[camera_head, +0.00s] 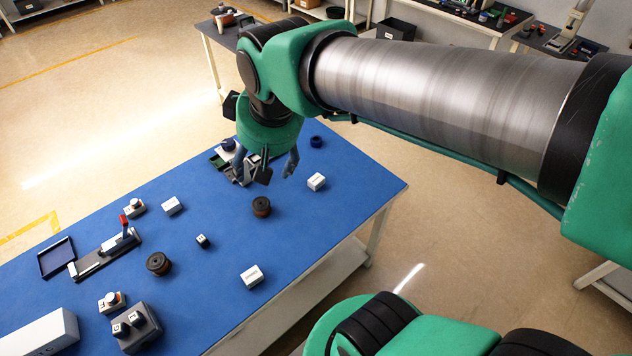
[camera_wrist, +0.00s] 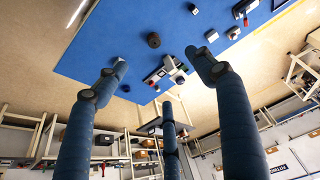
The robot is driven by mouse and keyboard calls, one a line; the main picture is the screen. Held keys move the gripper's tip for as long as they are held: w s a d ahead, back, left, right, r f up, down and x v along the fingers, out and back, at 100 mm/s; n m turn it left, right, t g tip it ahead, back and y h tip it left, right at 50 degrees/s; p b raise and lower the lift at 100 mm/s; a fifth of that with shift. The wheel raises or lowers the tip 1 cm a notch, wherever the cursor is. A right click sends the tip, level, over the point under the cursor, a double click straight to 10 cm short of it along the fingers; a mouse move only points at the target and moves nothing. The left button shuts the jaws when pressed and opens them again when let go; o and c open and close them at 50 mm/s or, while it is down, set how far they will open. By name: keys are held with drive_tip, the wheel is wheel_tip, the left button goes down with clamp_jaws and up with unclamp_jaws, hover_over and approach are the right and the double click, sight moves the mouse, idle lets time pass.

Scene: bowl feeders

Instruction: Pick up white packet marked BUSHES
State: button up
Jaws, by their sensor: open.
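Three similar white packets lie apart on the blue bench: one on the right (camera_head: 316,182), one near the front edge (camera_head: 252,277) and one further left (camera_head: 172,205). The right and front ones show dark print, too small to read, so I cannot tell which is marked BUSHES. My gripper (camera_head: 268,170) is open and empty above the far part of the bench, left of the right packet. In the wrist view its fingers (camera_wrist: 162,78) are spread. The right packet (camera_wrist: 117,59) is partly hidden by the left finger there, and the left packet also shows (camera_wrist: 211,35).
A dark spool (camera_head: 261,207) stands near the right packet, and another spool (camera_head: 158,264) is further left. A small fixture (camera_head: 236,174) is below my gripper, with a blue ring (camera_head: 316,141) beyond. A red-handled clamp (camera_head: 122,240) stands left. Bare bench surrounds the front packet.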

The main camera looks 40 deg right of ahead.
drive_tip(key=w+d+f+g, duration=0.1)
drive_tip(key=w+d+f, duration=0.4)
drive_tip(key=w+d, duration=0.45)
drive_tip(key=g+p, duration=0.2)
drive_tip(key=g, duration=0.2)
hover_over(317, 178)
wheel_tip(317, 178, down, 30)
drive_tip(key=shift+f+n, duration=0.2)
drive_tip(key=shift+n, duration=0.2)
drive_tip(key=shift+f, duration=4.3)
drive_tip(key=shift+a+f, duration=0.1)
